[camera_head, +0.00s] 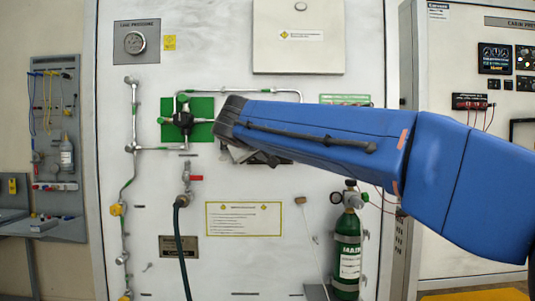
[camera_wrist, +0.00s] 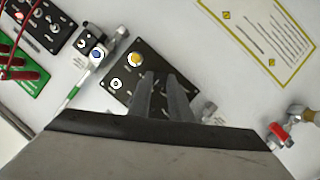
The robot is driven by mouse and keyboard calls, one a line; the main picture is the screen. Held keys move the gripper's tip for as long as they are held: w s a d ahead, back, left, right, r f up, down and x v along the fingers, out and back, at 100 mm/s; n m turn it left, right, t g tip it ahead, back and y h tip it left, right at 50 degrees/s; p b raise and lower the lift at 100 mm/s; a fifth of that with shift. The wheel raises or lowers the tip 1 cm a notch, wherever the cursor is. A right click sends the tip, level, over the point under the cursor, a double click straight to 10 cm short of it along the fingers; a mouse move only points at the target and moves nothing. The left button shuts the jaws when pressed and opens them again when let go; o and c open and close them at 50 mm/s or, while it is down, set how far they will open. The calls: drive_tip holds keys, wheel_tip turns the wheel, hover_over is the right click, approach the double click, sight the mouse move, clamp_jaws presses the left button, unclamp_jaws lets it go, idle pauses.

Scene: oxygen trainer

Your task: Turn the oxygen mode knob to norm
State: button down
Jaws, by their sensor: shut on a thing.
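The black control panel (camera_wrist: 128,73) is tilted in the wrist view. It has a yellow-orange round button (camera_wrist: 135,60) near its top and a small white round fitting (camera_wrist: 116,85) at its left. My gripper (camera_wrist: 161,78) reaches over the middle of this panel, its two dark fingers close together on a knob. The fingers hide nearly all of the knob, so its pointer and the norm mark cannot be read.
A black valve on a green plate (camera_head: 201,132) sits just left of my wrist. A red-handled valve with a hose (camera_head: 196,178) is below it. A black switch block (camera_wrist: 94,52) stands beside the panel. A green cylinder (camera_head: 347,255) stands at lower right.

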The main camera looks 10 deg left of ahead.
drive_tip(key=n+t+h, duration=0.1)
drive_tip(key=n, duration=0.2)
drive_tip(key=n+t, duration=0.1)
drive_tip(key=n, duration=0.2)
drive_tip(key=f+n+t+h, duration=0.1)
drive_tip(key=n, duration=0.2)
drive_tip(key=shift+s+a+h, duration=0.1)
drive_tip(key=shift+a+h, duration=0.15)
drive_tip(key=shift+h, duration=0.05)
drive_tip(key=shift+f+t, duration=0.1)
drive_tip(key=shift+t, duration=0.2)
drive_tip(key=c, duration=1.6)
unclamp_jaws()
drive_tip(key=s, duration=0.5)
drive_tip(key=s+a, duration=0.1)
drive_tip(key=s, duration=0.5)
drive_tip(key=s+a, duration=0.1)
drive_tip(key=s, duration=0.5)
drive_tip(key=shift+s+a+f, duration=0.1)
drive_tip(key=shift+a+f, duration=0.1)
drive_tip(key=shift+f, duration=0.05)
